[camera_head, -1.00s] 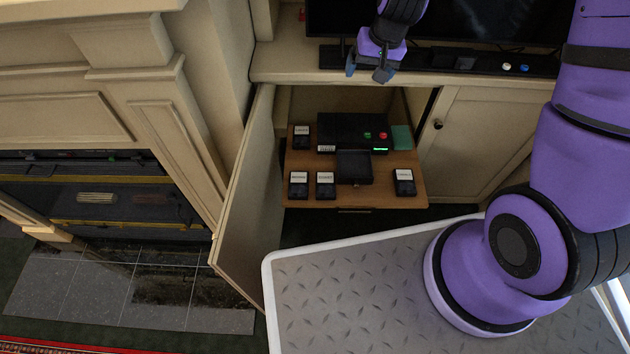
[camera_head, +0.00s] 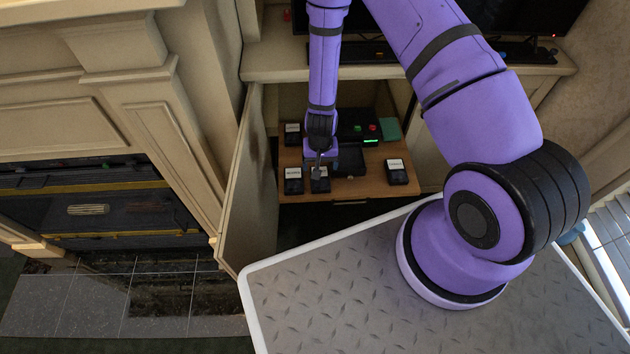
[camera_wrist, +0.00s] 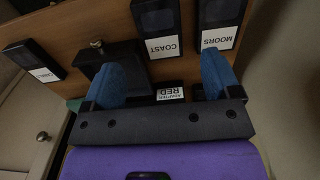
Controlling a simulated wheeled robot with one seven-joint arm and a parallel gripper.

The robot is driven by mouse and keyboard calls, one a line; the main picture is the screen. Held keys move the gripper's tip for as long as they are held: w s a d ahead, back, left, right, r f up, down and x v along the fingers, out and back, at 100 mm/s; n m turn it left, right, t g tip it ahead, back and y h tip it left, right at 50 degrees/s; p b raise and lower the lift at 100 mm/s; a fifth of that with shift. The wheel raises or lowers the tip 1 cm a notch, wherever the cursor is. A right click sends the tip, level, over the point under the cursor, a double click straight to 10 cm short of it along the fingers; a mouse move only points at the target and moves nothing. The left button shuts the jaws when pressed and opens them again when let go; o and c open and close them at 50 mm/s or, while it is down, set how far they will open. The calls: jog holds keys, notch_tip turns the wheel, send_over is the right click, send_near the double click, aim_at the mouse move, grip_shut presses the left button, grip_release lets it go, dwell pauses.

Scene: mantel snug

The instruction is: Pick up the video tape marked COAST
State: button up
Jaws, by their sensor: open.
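The COAST tape (camera_wrist: 160,27) is a black cassette with a white label, lying on the wooden shelf and reading upside down in the wrist view. In the head view it is the middle front tape (camera_head: 322,186), partly hidden by my gripper (camera_head: 317,164). My gripper (camera_wrist: 163,72) is open and empty, with blue fingers pointing down towards the shelf. In the wrist view, the COAST tape lies beyond the fingertips, roughly in line with the gap between them. I cannot tell the height of the fingers above it.
The MOORS tape (camera_wrist: 222,25) lies close beside COAST; another tape (camera_wrist: 35,60) lies farther off. A black player (camera_head: 357,124) with a dark tray (camera_head: 350,160) stands behind. The cabinet door (camera_head: 248,190) stands open on the left; a ledge (camera_head: 275,68) overhangs the shelf.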

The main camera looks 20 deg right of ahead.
send_over(320, 182)
notch_tip(320, 182, down, 5)
jog(key=shift+s+a+f, duration=0.15)
jog(key=shift+f, duration=0.05)
jog(key=shift+d+f, duration=0.2)
jog(key=shift+f, duration=2.55)
jog(key=c, duration=0.7)
